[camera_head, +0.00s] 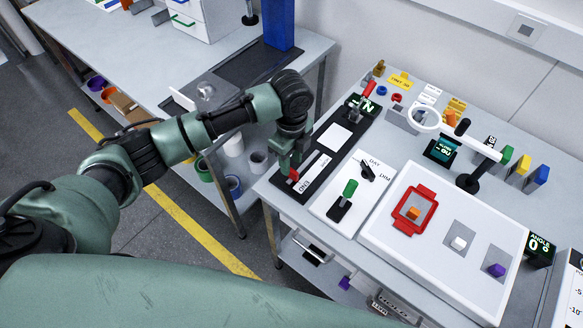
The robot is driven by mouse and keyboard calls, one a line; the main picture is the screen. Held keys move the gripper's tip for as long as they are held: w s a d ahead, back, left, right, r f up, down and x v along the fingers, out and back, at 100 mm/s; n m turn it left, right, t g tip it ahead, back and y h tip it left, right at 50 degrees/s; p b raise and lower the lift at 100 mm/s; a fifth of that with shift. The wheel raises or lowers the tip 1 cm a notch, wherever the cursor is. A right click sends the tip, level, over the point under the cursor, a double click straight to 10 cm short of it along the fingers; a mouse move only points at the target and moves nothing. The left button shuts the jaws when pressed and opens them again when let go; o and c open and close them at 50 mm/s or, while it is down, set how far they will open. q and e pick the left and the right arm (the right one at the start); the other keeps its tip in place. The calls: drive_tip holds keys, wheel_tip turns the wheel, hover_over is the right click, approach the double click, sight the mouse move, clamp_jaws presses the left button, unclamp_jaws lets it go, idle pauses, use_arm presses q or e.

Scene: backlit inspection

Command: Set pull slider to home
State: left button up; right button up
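The pull slider (310,174) is a pale strip on a black panel at the near left of the right-hand table. A red knob (293,175) shows at the slider's near part. My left gripper (289,168) comes down from above at the red knob and hides part of it. Its fingertips are at the knob, but the arm hides whether they are closed on it. My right gripper is not in view.
Beside the slider stand a green-handled switch (348,190), a dark dial (367,171) and a white panel (387,239) with coloured buttons. A ring lamp (424,118) stands behind. A red lever (367,90) is at the back. A gap separates this table from the left bench (110,38).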

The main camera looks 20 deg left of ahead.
sight(292, 170)
use_arm(q)
drive_tip(key=shift+f+p, duration=0.35)
drive_tip(key=shift+f, duration=1.9)
clamp_jaws()
